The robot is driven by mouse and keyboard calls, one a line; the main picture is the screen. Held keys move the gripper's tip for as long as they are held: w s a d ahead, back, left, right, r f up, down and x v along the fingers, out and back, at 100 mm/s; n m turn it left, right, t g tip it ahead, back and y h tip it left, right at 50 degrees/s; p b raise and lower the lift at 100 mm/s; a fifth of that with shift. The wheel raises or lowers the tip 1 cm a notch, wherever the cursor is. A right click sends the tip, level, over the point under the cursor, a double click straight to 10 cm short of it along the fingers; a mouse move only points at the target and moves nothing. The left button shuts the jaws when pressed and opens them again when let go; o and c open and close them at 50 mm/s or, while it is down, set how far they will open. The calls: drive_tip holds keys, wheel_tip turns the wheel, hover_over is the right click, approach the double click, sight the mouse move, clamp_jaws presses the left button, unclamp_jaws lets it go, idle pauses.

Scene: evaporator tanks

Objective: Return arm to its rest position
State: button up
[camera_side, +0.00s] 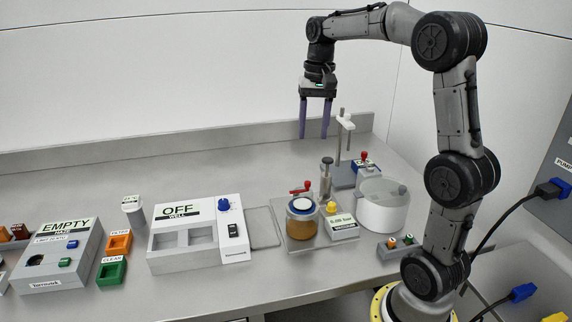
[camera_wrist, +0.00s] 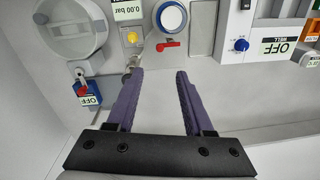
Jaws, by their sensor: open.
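My gripper (camera_side: 315,118) hangs high above the back of the bench, fingers pointing down, in the side view. Its two purple fingers are apart with nothing between them. In the wrist view my gripper (camera_wrist: 155,75) also shows open and empty, with the bench surface below. My arm rises from its yellow-ringed base at the right and bends over at the top toward the bench. The gripper is clear of all the equipment.
Below stand a jar of amber liquid (camera_side: 302,228), a white round tank (camera_side: 383,212), a stand with a white clamp (camera_side: 343,140) and a box reading OFF (camera_side: 195,245). A box reading EMPTY (camera_side: 58,262) is at left.

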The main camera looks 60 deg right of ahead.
drive_tip(key=s+a+r+n+t, duration=0.1)
drive_tip(key=s+a+r+n, duration=0.15)
drive_tip(key=a, duration=0.35)
drive_tip(key=s+a+r+n+t, duration=0.1)
drive_tip(key=s+a+r+n, duration=0.1)
drive_tip(key=s+a+r, duration=0.3)
drive_tip(key=s+a+f+n+t, duration=0.3)
drive_tip(key=s+a+f+n, duration=0.3)
drive_tip(key=s+f, duration=0.3)
wheel_tip(320, 180, down, 3)
drive_tip(key=shift+s+a, duration=0.2)
drive_tip(key=shift+a, duration=0.35)
drive_tip(key=shift+n, duration=0.25)
